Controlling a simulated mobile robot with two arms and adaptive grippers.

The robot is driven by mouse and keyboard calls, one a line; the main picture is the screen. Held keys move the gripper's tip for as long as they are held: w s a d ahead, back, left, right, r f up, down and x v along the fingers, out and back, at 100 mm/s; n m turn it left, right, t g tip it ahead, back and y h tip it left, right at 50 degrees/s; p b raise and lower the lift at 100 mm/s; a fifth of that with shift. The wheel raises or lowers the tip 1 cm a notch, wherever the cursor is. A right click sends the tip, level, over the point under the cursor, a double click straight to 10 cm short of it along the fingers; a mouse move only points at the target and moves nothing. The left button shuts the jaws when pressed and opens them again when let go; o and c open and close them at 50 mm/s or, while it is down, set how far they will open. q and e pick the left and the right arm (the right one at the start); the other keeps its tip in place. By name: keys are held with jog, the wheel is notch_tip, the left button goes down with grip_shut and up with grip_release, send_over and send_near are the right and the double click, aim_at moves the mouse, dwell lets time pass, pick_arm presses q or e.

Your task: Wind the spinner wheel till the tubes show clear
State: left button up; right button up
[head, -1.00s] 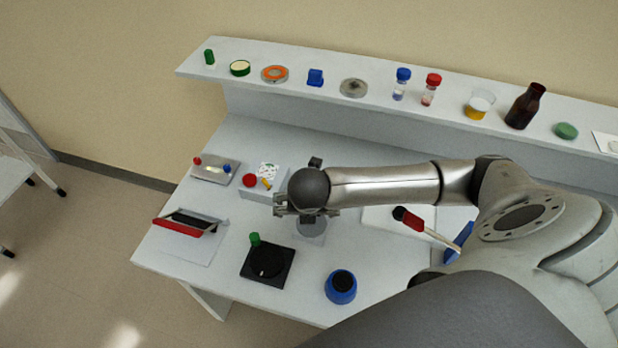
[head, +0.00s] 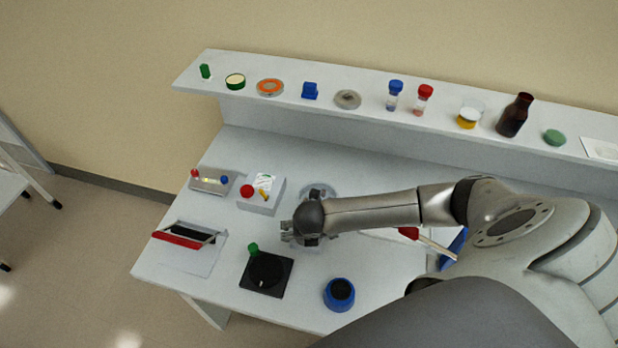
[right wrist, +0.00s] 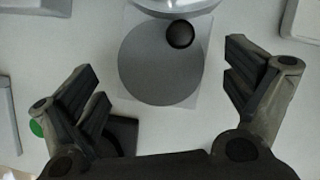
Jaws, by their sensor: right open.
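The spinner wheel appears to be a grey disc (right wrist: 158,70) on a pale square base in the right wrist view. A black ball knob (right wrist: 180,34) stands at its far edge, by a silvery round rim (right wrist: 178,6) cut by the frame top. My right gripper (right wrist: 165,95) is open and empty, its fingers spread on either side of the disc, apart from it. In the head view my right gripper (head: 305,232) covers most of the disc. Two capped tubes, one blue-capped (head: 395,97) and one red-capped (head: 423,101), stand on the shelf. My left gripper is not in view.
A black plate with a green knob (head: 267,273) lies left of my gripper, and a blue round pot (head: 339,294) in front. A white box with a red button (head: 262,194) and a red-edged frame (head: 185,236) are further left. A shelf (head: 370,108) runs along the back.

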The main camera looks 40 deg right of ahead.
jog(key=shift+w+f, duration=0.1)
jog(key=shift+f, duration=0.1)
jog(key=c, duration=1.2)
